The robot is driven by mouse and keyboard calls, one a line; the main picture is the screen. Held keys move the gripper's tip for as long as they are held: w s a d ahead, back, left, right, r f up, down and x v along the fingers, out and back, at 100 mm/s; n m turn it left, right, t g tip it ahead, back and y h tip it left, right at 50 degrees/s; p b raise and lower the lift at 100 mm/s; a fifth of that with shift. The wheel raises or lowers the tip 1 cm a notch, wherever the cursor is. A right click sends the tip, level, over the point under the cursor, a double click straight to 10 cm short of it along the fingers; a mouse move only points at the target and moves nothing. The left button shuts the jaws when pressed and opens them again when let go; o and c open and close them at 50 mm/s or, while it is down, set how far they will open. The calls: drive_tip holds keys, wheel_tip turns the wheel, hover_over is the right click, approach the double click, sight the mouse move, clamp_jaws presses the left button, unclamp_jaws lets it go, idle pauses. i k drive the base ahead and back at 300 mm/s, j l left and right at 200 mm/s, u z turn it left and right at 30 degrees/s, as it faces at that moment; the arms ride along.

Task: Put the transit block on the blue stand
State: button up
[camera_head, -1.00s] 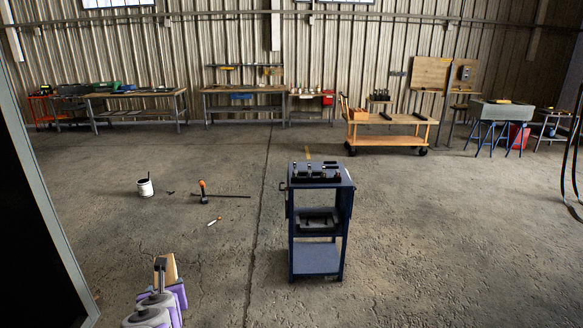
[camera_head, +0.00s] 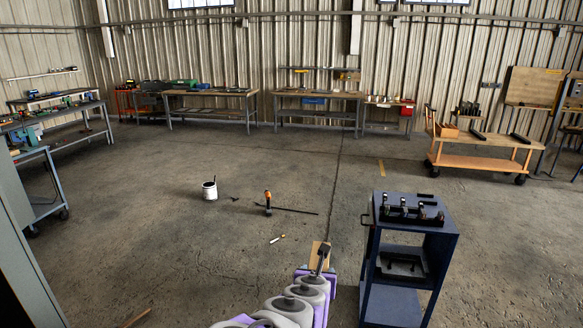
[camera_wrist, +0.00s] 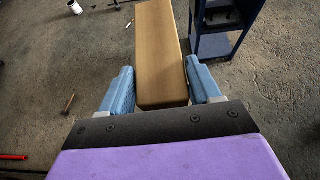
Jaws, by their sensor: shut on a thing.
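The transit block, a long tan wooden block (camera_wrist: 160,50), sits between the two blue fingers of my gripper (camera_wrist: 163,88) in the wrist view and points away from me. My gripper is shut on it. In the head view the block (camera_head: 318,255) shows at the bottom centre, partly covered by my arm, off to the left of the blue stand. The blue stand (camera_head: 391,300) is a dark blue shelved trolley at the lower right. Part of it (camera_wrist: 216,45) also shows at the upper right of the wrist view.
The stand's top holds dark clamp-like tools (camera_head: 411,212), and its middle shelf holds a dark tray-like part (camera_head: 402,265). A white can (camera_head: 210,190) and an orange-handled tool (camera_head: 268,203) lie on the floor left of it. Workbenches line the far wall.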

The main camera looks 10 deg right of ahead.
sight(394, 198)
drive_tip(key=i, duration=3.15)
drive_tip(key=i+j+z, duration=0.1)
drive_tip(key=i+z, duration=0.3)
drive_tip(key=i, duration=0.15)
